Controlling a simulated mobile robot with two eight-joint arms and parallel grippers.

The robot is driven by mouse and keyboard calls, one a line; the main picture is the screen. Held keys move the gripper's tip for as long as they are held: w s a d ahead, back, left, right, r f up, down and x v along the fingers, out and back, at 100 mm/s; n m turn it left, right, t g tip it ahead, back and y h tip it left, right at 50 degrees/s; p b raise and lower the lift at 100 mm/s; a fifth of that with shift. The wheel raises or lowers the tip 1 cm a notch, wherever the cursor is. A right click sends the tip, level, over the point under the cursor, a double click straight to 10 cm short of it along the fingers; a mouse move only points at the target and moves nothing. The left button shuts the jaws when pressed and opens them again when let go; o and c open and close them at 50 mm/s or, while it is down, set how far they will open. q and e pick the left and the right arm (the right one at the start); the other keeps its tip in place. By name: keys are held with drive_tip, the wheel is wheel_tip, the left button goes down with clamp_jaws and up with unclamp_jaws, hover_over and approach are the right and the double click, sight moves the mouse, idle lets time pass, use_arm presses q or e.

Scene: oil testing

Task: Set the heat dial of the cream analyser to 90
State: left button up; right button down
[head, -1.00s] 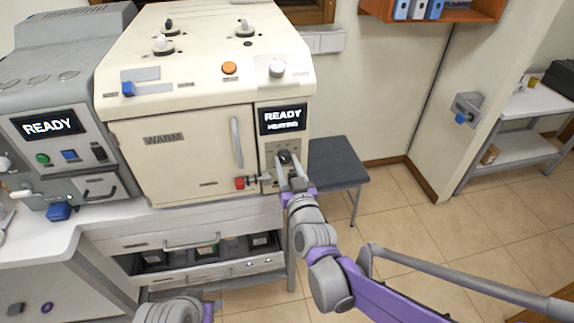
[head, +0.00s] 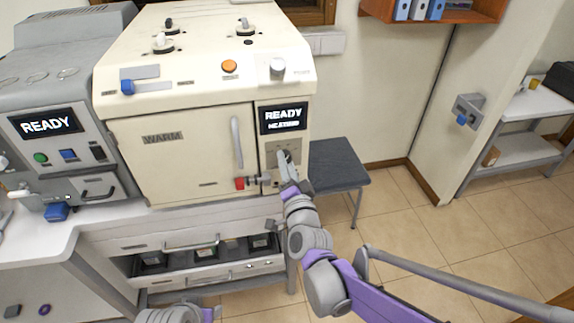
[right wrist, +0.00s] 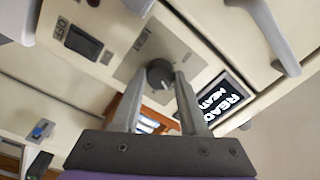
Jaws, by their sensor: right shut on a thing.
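The cream analyser (head: 185,130) stands on a bench at the left of centre in the head view. Its screen (head: 283,118) reads READY with HEATING below. The heat dial (right wrist: 160,73), a dark round knob on a grey plate, shows in the right wrist view between my right fingertips. My right gripper (head: 284,160) is at the panel below the screen, shut on the dial. The fingers mostly hide the dial in the head view, and I cannot read its setting.
A red-tipped lever (head: 241,183) sticks out left of the dial, close to my right gripper. A grey analyser (head: 60,110) stands at the left. A dark stool (head: 337,163) is right of the bench. Floor is open to the right.

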drive_tip(key=shift+m+h, duration=0.5)
drive_tip(key=shift+m, duration=3.9)
drive_tip(key=shift+c, duration=2.2)
unclamp_jaws()
drive_tip(key=shift+s, duration=0.15)
drive_tip(key=s+d, duration=0.1)
drive_tip(key=s, duration=0.9)
drive_tip(key=shift+s+d+f+b, duration=0.2)
drive_tip(key=shift+s+d+b, duration=0.05)
drive_tip(key=shift+d+b, duration=0.15)
